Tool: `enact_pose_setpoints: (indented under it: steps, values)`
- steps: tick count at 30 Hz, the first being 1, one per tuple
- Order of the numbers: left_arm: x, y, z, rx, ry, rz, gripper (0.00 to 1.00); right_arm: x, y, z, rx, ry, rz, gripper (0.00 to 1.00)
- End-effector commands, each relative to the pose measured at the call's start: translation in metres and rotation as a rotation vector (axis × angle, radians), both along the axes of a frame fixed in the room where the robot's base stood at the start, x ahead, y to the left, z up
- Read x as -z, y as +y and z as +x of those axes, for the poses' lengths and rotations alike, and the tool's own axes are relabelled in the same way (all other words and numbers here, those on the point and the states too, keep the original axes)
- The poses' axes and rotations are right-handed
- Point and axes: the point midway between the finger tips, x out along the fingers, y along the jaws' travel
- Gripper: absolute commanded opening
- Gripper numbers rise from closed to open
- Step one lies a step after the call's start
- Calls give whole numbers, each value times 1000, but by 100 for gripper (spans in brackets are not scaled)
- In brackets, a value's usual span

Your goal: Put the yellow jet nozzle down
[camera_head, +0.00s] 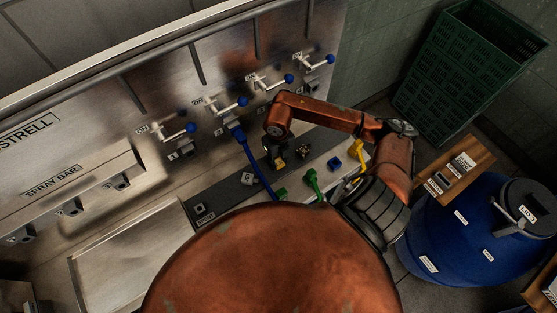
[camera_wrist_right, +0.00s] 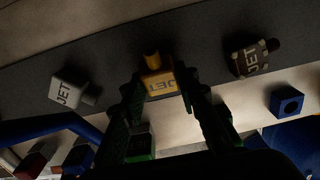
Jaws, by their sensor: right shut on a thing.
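The yellow jet nozzle (camera_head: 281,162) is over the dark strip (camera_head: 225,186) at the front of the steel machine. My right gripper (camera_head: 274,153) comes down from above and is shut on it. My left gripper is not in view.
A white jet nozzle (camera_head: 247,179) and a dark one (camera_head: 304,151) flank the yellow one on the strip. A blue drum (camera_head: 470,240) stands at right.

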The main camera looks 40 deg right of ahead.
Motion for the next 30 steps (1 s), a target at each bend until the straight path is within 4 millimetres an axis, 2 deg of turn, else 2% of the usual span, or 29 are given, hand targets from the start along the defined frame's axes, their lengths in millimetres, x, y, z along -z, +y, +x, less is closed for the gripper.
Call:
enact_pose_setpoints:
  steps: [3, 4, 11, 19, 23, 26, 30]
  values:
    - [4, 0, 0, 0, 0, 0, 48, 4, 0, 0, 0, 0, -1, 6]
    - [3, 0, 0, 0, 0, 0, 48, 3, 0, 0, 0, 0, 0, 30]
    - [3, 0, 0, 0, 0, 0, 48, 2, 0, 0, 0, 0, 0, 46]
    - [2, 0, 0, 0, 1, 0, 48, 2, 0, 0, 0, 0, 0, 46]
    - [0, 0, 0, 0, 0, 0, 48, -6, 0, 1, -1, -2, 0, 46]
    - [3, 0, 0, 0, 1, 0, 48, -21, 0, 1, -3, -4, -1, 46]
    - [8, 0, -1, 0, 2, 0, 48, -50, 0, 1, -3, -5, -2, 46]
